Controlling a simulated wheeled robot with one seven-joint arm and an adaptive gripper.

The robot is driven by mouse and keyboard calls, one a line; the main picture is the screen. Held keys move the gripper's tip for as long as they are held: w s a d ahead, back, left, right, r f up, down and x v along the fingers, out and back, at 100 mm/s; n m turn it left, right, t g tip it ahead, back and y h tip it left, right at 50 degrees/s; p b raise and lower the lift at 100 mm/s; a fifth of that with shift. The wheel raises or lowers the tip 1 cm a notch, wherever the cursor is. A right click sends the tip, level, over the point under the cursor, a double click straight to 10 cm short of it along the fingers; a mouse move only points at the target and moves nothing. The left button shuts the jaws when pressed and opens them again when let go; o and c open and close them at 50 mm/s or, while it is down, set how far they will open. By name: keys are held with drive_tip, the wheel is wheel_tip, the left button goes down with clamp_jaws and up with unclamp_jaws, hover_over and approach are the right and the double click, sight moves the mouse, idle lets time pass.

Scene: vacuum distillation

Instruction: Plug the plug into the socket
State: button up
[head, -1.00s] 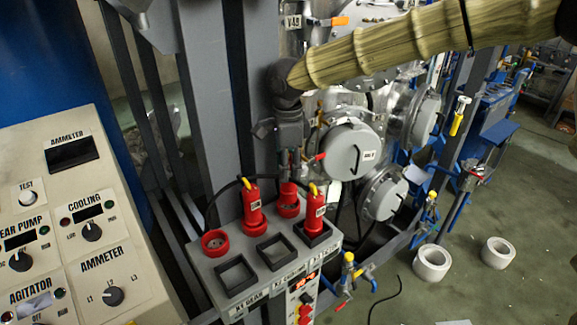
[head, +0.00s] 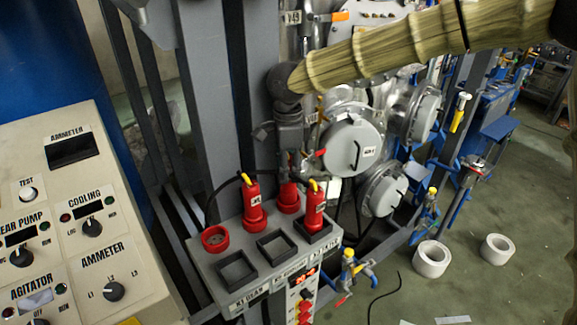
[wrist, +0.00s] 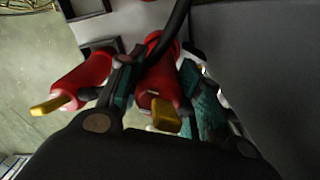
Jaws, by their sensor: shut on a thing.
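My gripper (head: 290,172) points down at the far end of the panel and is shut on a red plug (wrist: 160,82) with a yellow end. In the wrist view its teal finger pads lie on both sides of this plug. In the head view, the held plug (head: 288,187) is upright at the far round red socket (head: 289,205). Its lower end meets the socket's ring; I cannot tell how deep it sits. A second red plug (head: 253,207) stands in the middle round socket. A third plug (head: 315,207) stands in the far square holder.
The near round socket (head: 215,239) is empty. Two square holders, near (head: 237,286) and middle (head: 277,260), are empty. A grey column (head: 207,100) rises close behind the sockets. A control desk (head: 130,250) is at the left. Valves and pipework crowd the right.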

drive_tip(key=shift+f, duration=1.1)
drive_tip(key=o, duration=1.3)
wheel_tip(320, 180, up, 12)
drive_tip(key=shift+f, duration=0.1)
